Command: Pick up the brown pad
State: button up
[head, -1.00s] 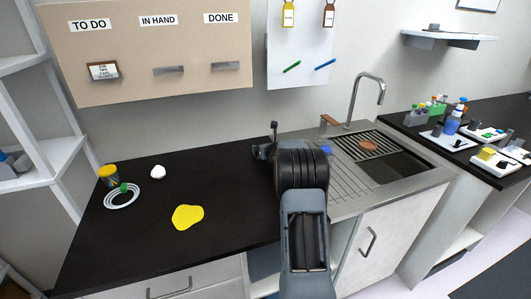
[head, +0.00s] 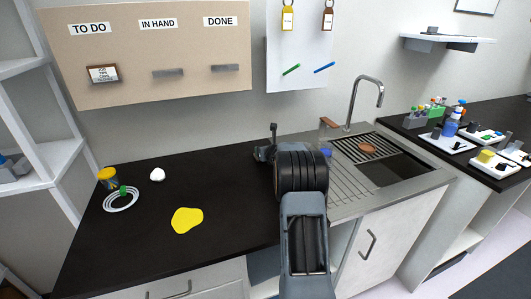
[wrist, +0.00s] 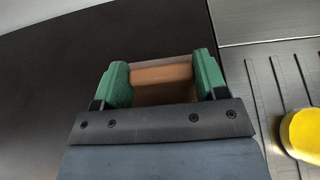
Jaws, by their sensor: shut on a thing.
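In the wrist view, my gripper (wrist: 163,80) has its two green fingers closed on a brown pad (wrist: 162,76). The pad shows as a tan-brown block between the fingers, with a darker lower face. In the head view, my gripper (head: 266,147) is over the dark counter, just left of the sink. The pad is hidden there by my own arm and wrist.
The sink (head: 400,171) and tap (head: 369,90) are right. A yellow round object (wrist: 302,134) sits beside the gripper.

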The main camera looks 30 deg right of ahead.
jog(key=shift+r, duration=0.55)
jog(key=r, duration=0.1)
jog(key=r+p, duration=0.1)
jog(key=shift+s+r, duration=0.2)
jog(key=shift+r, duration=0.1)
jog(key=d+r+v, duration=0.1)
jog(key=v, duration=0.7)
jog(key=d+r+v, duration=0.1)
jog(key=v, duration=0.7)
jog(key=shift+w+d+r, duration=0.15)
jog(key=shift+w+r, duration=0.2)
jog(key=shift+r, duration=0.05)
jog(key=o, duration=0.3)
jog(key=c, duration=0.7)
jog(key=shift+o, duration=0.2)
